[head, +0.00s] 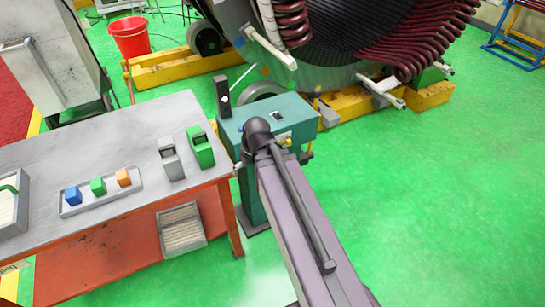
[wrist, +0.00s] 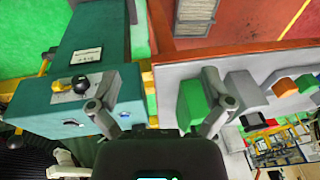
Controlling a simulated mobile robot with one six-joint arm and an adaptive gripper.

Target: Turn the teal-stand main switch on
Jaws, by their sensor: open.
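The teal stand (head: 297,118) is beside the right end of the grey table, with my arm crossing in front of it in the head view. In the wrist view the teal stand (wrist: 35,112) fills the left side. On its face a black ball-ended switch lever (wrist: 80,84) sits on a light plate with a yellow part beside it. My gripper (wrist: 155,88) is open and empty. Its left finger is close to the lever in the picture; I cannot tell if they touch. In the head view my arm hides the gripper.
The grey table (head: 115,150) holds a tray with blue, green and orange blocks (head: 123,177), plus grey and green holders (head: 201,147). The large stator (head: 350,40) stands behind the teal stand on yellow supports. A red bucket (head: 130,38) is farther back. Green floor is clear at right.

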